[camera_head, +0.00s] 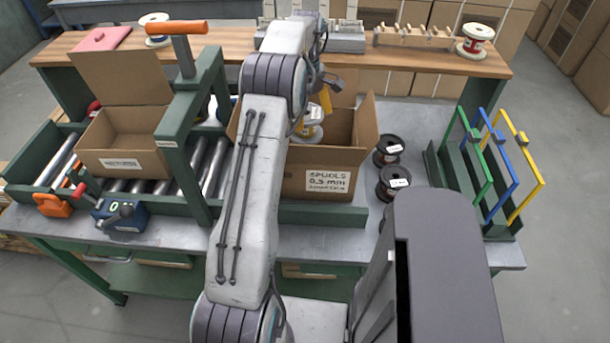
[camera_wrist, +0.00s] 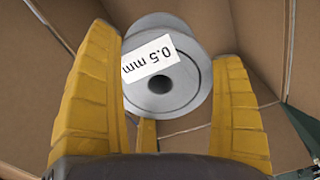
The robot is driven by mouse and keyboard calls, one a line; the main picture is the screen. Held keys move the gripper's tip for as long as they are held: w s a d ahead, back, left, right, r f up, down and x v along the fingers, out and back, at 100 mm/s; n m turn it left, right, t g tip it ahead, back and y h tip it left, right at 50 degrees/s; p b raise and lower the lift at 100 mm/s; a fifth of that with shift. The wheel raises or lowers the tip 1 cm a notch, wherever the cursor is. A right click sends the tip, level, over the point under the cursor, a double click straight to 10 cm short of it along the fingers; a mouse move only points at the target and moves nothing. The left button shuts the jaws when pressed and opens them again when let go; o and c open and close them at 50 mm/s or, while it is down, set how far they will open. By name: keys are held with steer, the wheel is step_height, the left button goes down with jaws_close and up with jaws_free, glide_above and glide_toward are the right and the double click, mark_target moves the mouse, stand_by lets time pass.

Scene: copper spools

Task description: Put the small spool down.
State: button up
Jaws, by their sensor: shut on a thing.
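My gripper (camera_wrist: 165,110) has its yellow fingers shut on a small grey-white spool (camera_wrist: 195,88) with a "0.5 mm" label. In the wrist view the brown box walls (camera_wrist: 265,30) surround the spool. How far the spool is above the box floor cannot be told. Part of the box's left side is hidden by my arm.
A rack with green, blue and yellow frames (camera_head: 490,165) is farther right. Left are another open box (camera_head: 118,140) on rollers and a green press frame (camera_head: 182,150). A wooden shelf (camera_head: 360,65) runs behind.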

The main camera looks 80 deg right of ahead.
mark_target(306, 143)
steer(key=shift+f+p, duration=0.35)
steer(key=shift+f, duration=5.1)
steer(key=o, duration=1)
step_height(306, 143, up, 12)
steer(key=shift+b, duration=0.3)
